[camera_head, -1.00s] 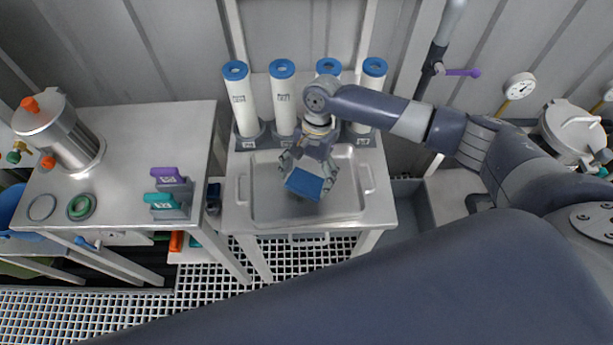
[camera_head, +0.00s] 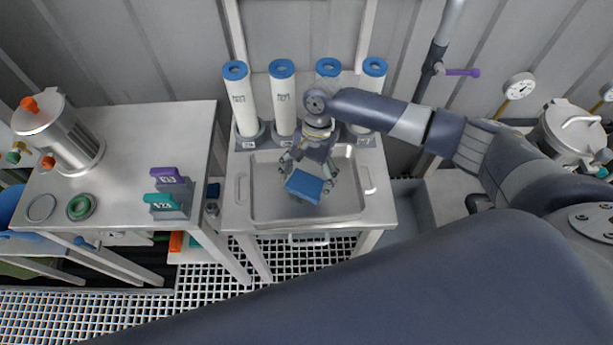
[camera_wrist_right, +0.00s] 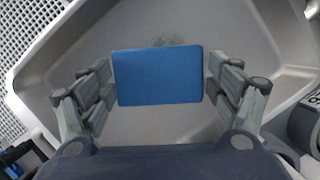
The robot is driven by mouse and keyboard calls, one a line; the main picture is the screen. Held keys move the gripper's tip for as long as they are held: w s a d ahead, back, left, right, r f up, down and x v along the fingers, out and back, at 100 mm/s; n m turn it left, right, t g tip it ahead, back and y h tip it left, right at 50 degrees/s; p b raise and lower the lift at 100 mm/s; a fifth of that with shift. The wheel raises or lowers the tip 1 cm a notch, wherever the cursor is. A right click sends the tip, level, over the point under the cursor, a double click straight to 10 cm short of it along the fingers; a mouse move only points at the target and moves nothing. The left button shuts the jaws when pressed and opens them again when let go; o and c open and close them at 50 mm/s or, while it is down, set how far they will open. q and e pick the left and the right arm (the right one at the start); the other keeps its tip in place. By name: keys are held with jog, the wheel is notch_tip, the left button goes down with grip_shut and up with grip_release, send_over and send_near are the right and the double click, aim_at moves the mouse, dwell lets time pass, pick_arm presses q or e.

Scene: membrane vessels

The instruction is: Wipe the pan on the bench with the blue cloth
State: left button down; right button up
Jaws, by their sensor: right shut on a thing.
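The pan (camera_head: 268,205) is a shallow grey metal tray with side handles on the bench (camera_head: 380,208). My right gripper (camera_head: 304,180) is over the middle of the pan, shut on the blue cloth (camera_head: 304,186), a flat rectangular block. In the right wrist view the cloth (camera_wrist_right: 158,77) sits between the two fingers, with the pan floor (camera_wrist_right: 235,40) beneath it. A dark greyish smudge (camera_wrist_right: 165,42) shows on the pan floor just beyond the cloth. I cannot tell whether the cloth touches the floor. My left gripper is not in view.
Several white cylinders with blue caps (camera_head: 282,98) stand at the bench's back edge, close behind my right gripper. A left table (camera_head: 125,135) holds a steel vessel (camera_head: 68,135), green ring (camera_head: 81,207), and purple and teal handled items (camera_head: 168,190). A gap separates it from the bench.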

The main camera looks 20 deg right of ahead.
aim_at(292, 184)
jog(key=shift+f, duration=0.6)
jog(key=shift+a, duration=0.1)
jog(key=shift+w+a+r+p, duration=0.1)
jog(key=shift+a+r+p, duration=0.15)
jog(key=shift+a, duration=0.35)
jog(key=shift+w+a+f+p, duration=0.15)
jog(key=shift+a+p, duration=0.1)
jog(key=shift+a, duration=0.3)
jog(key=shift+w+a+r+p, duration=0.1)
jog(key=shift+a+p, duration=0.1)
jog(key=shift+a, duration=0.35)
jog(key=shift+f+p, duration=0.1)
jog(key=shift+p, duration=0.4)
jog(key=shift+s+d+f+p, duration=0.1)
jog(key=shift+s+d+p, duration=0.1)
jog(key=shift+d+p, duration=0.45)
jog(key=shift+s+d+p, duration=0.2)
jog(key=shift+d+p, duration=0.25)
jog(key=shift+d, duration=0.35)
jog(key=shift+s+d+f, duration=0.1)
jog(key=shift+d, duration=0.2)
jog(key=shift+d+f, duration=0.15)
